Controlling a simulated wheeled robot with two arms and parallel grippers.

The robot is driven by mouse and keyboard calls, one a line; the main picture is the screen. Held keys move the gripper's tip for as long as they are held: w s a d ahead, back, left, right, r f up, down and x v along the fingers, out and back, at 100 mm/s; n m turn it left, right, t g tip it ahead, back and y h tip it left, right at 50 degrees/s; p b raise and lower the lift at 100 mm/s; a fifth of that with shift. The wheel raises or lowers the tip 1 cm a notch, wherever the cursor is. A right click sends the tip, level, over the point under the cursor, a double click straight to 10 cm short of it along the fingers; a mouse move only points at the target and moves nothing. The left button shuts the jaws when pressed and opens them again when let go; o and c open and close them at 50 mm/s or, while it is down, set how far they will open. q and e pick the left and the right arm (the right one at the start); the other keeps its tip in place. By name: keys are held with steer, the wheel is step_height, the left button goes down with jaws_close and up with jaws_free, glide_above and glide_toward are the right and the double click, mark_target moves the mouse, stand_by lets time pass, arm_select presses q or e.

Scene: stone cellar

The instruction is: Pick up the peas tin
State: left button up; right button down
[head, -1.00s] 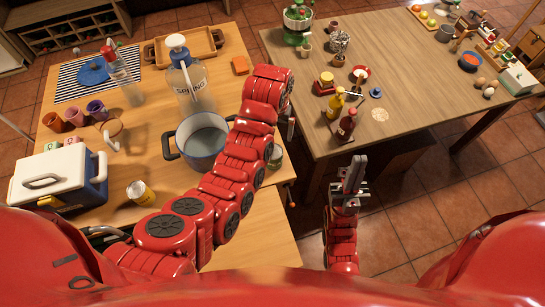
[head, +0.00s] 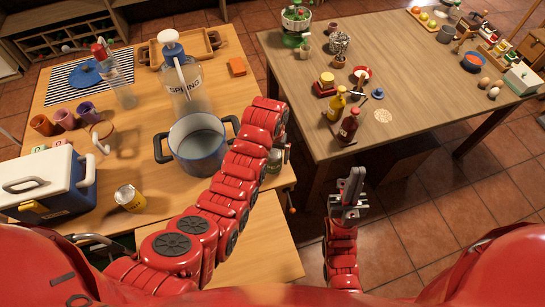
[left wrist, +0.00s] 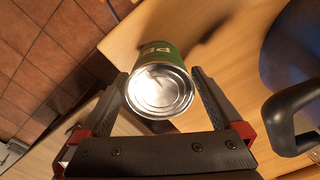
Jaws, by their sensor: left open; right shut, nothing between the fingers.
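The peas tin is green with a bare metal lid and part of its lettering showing; in the left wrist view the tin (left wrist: 162,50) has its lid toward the camera. My left gripper (left wrist: 160,76) is open, with one finger on each side of the tin; I cannot tell whether they touch it. In the head view the tin (head: 274,160) stands near the right edge of the left table, partly hidden by my left arm, which also hides most of that gripper. My right gripper (head: 352,182) is shut and empty, over the floor between the tables.
A blue pot (head: 197,145) stands left of the tin, its handle close by. A yellow-labelled tin (head: 130,198) and a cool box (head: 40,185) are further left on the table (head: 150,170). The right table (head: 420,85) holds bottles and small items.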

arm_select(q)
steer(key=shift+f, duration=0.55)
steer(key=c, duration=1.5)
jaws_close()
steer(key=shift+r, duration=0.15)
